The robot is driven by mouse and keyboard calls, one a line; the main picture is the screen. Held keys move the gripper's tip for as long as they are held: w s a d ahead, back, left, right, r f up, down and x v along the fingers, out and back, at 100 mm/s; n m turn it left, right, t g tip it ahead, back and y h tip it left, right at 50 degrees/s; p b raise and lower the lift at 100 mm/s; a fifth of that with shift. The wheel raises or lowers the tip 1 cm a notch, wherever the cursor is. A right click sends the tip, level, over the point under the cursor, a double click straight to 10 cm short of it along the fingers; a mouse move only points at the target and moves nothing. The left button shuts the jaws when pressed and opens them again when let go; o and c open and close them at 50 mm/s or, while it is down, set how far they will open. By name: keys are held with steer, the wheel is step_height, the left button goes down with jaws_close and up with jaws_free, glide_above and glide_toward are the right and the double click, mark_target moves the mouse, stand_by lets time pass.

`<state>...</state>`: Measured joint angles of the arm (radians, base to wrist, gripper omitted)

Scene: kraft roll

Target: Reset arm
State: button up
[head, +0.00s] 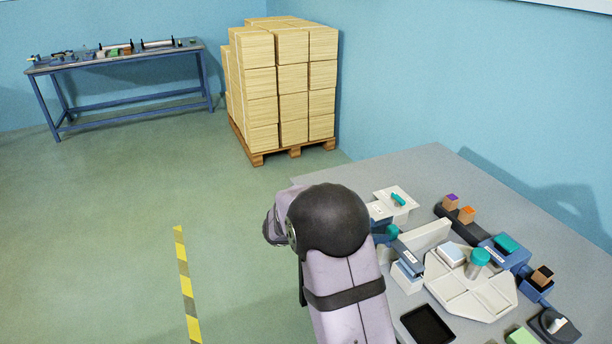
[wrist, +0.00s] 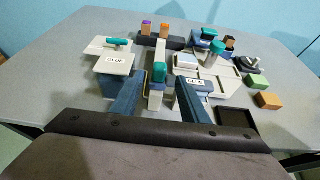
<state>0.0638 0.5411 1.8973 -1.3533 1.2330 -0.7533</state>
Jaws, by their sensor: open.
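My gripper shows in the wrist view (wrist: 158,88) as two dark blue fingers spread apart over the work table. It is open, with nothing between the fingers that looks held. A teal-topped piece (wrist: 159,72) appears between the fingers, beyond or below them; its exact distance is unclear. White parts labelled GLUE show at both fingertips. In the head view my arm rises from the bottom centre, and its dark rounded joint hides part of the table's left side. The gripper (head: 395,245) is partly hidden there, above the table's left part.
The grey table (head: 425,170) holds a pale octagonal tray (head: 505,297), a black tray (head: 428,324), a purple-topped block (head: 451,201), an orange-topped block (head: 466,214) and a green block (head: 521,336). Stacked boxes (head: 290,90) and a blue bench (head: 120,60) stand behind.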

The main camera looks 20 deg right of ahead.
steer(key=f+m, duration=0.1)
steer(key=a+f+m+y, duration=0.2)
steer(key=f+m, duration=0.1)
steer(key=shift+s+f, duration=0.1)
steer(key=shift+s, duration=0.2)
steer(key=s+a+f+m+g+y+p, duration=0.1)
steer(key=s+a+f+m+g+y, duration=0.1)
steer(key=s+a+f+m+y, duration=0.45)
steer(key=s+a+f+m+g+y, duration=0.1)
steer(key=s+a+f+m+y, duration=0.15)
steer(key=s+a+m, duration=0.5)
steer(key=s+a+r+t+y+p, duration=0.2)
steer(key=s+a+r+t+p, duration=0.15)
steer(key=a+r+p, duration=0.6)
step_height(320, 180, down, 34)
steer(key=b, duration=3.9)
steer(key=shift+s+a, duration=0.15)
steer(key=shift+s, duration=0.05)
